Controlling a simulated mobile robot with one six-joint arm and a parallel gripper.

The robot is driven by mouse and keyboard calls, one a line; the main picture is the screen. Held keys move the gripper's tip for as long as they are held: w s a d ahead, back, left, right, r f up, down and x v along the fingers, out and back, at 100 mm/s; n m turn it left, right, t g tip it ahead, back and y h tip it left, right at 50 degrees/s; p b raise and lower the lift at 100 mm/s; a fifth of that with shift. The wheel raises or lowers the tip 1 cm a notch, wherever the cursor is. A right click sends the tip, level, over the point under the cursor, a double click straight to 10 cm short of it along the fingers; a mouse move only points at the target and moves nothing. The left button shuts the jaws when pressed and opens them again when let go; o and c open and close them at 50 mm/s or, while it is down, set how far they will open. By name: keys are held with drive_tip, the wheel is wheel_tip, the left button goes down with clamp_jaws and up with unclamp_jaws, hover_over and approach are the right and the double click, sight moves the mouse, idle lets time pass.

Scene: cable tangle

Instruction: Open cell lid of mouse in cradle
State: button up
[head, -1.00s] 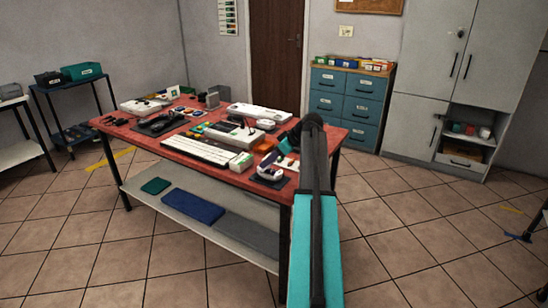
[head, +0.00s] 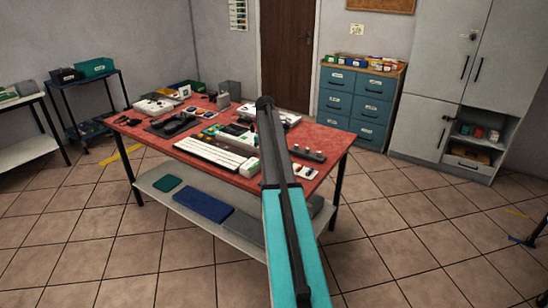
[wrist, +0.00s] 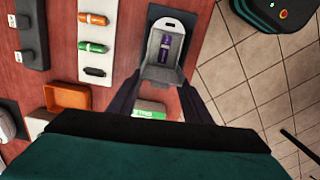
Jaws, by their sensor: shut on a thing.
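In the wrist view the mouse (wrist: 178,28) lies in its dark cradle at the table's right edge, white shell at the far end. Its grey cell bay is uncovered and a purple cell (wrist: 164,48) lies in it. My gripper (wrist: 162,86) has its two dark fingers on either side of the mouse's near end, shut on what looks like the cell lid; the lid's outline is hard to make out. In the head view my arm hides the mouse and the gripper's tips.
A small box with a green label (wrist: 150,112) sits just nearer than the fingers. An orange tray (wrist: 68,96) and a white holder with several cells (wrist: 95,32) stand to the left. The red table (head: 318,140) is crowded; floor lies open beyond its edge.

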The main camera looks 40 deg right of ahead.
drive_tip(key=shift+w+a+g+p, duration=0.1)
drive_tip(key=shift+w+g+p, duration=0.25)
drive_tip(key=shift+g, duration=0.25)
drive_tip(key=shift+s+f, duration=0.1)
drive_tip(key=o, duration=1.1)
drive_tip(key=r+p, duration=0.4)
drive_tip(key=w+r+p, duration=0.1)
drive_tip(key=r+p, duration=0.2)
drive_tip(key=r, duration=0.2)
drive_tip(key=w+r+p, duration=0.1)
drive_tip(key=r+p, duration=0.3)
drive_tip(key=shift+w+a+r+p, duration=0.15)
drive_tip(key=shift+a+r+p, duration=0.05)
drive_tip(key=shift+a+p, duration=0.15)
